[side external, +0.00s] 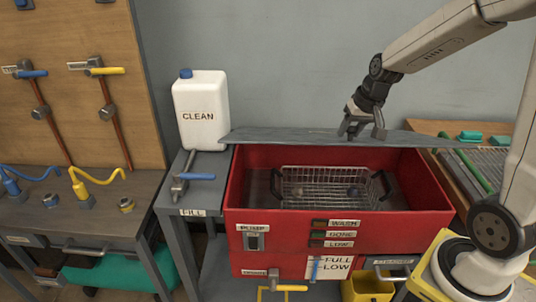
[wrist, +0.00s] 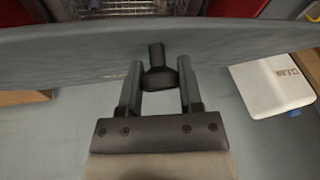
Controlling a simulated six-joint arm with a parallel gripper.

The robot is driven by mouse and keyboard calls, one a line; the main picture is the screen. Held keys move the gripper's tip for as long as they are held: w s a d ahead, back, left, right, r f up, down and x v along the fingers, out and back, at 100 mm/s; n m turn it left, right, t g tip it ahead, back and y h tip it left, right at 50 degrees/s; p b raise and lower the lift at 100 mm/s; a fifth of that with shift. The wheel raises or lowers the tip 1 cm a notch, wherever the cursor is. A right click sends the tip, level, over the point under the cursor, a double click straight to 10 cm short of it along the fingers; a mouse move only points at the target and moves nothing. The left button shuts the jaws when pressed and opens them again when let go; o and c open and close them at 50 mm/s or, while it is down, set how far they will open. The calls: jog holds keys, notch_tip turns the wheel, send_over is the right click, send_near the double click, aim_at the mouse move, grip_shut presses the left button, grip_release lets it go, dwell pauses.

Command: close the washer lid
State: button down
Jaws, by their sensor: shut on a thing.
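The red washer (side external: 330,232) stands open, with a wire basket (side external: 328,188) inside. Its grey lid (side external: 290,136) is raised along the back of the tub and appears as a thin band. My gripper (side external: 363,134) is at the lid, right of its middle. In the wrist view the lid (wrist: 70,62) crosses the frame, and a dark handle knob (wrist: 158,75) on it sits between the two fingers of my gripper (wrist: 158,80). The fingers are shut on this knob. The exact finger contact is hard to make out.
A white CLEAN jug (side external: 200,112) stands on the side table left of the washer. A blue-handled valve (side external: 190,178) is below it. A rack (side external: 490,165) with green parts is on the right. A yellow bin (side external: 368,286) is in front.

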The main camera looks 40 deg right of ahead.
jog(key=s+a+f+t+h, duration=0.1)
jog(key=s+a+f, duration=0.1)
jog(key=f, duration=0.6)
jog(key=s+a+f, duration=0.2)
jog(key=f, duration=0.6)
jog(key=shift+s+f+t+h, duration=0.3)
jog(key=shift+f+t+h, duration=0.1)
jog(key=shift+a, duration=0.1)
jog(key=shift+c, duration=1.4)
grip_release()
jog(key=shift+r, duration=0.1)
